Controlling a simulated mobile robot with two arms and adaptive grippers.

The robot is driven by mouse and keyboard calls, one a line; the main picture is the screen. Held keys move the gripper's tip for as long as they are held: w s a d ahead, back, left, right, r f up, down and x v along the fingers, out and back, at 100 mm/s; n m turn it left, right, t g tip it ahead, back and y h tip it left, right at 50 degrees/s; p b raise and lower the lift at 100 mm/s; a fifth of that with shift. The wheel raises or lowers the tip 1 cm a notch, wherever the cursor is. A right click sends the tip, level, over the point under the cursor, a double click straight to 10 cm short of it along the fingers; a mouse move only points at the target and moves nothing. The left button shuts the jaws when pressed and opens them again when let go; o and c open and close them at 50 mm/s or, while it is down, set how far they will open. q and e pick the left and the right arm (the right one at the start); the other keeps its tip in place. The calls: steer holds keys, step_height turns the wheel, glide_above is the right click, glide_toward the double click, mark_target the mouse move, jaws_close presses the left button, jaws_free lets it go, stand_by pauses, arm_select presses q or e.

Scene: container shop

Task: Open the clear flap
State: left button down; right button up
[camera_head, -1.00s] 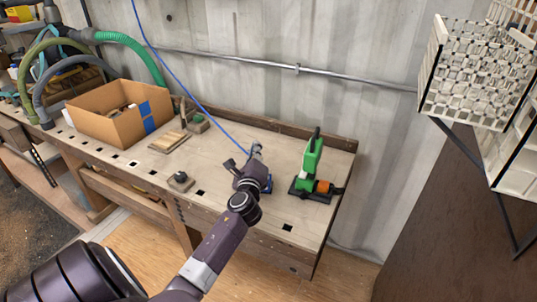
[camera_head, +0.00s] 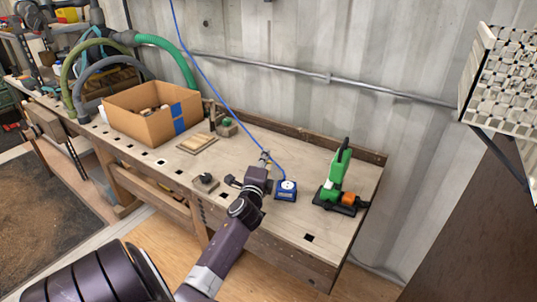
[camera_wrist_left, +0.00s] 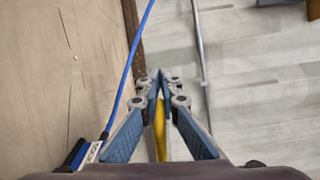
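A small blue box (camera_head: 286,194) with a round white face on top stands on the workbench, with a blue cable rising from it. I cannot make out a clear flap on it. My left gripper (camera_head: 264,158) is over the bench, just left of and beyond the box. In the left wrist view the fingertips (camera_wrist_left: 159,76) of this gripper come together, with nothing clearly held. A thin yellow strip (camera_wrist_left: 160,130) shows between the fingers. The edge of the blue box (camera_wrist_left: 88,154) shows at lower left, partly cut off by my gripper body. My right gripper is out of view.
A green and orange tool (camera_head: 337,185) stands on the bench, right of the box. A cardboard box (camera_head: 140,123), wooden pieces (camera_head: 198,143) and a small dark block (camera_head: 205,183) lie to the left.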

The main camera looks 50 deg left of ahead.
arm_select(q)
steer(key=shift+s+a+f, duration=0.3)
steer(key=shift+f, duration=0.05)
stand_by(0.3)
steer(key=c, duration=2.1)
jaws_free()
steer(key=v, duration=1.2)
steer(key=shift+r, duration=0.1)
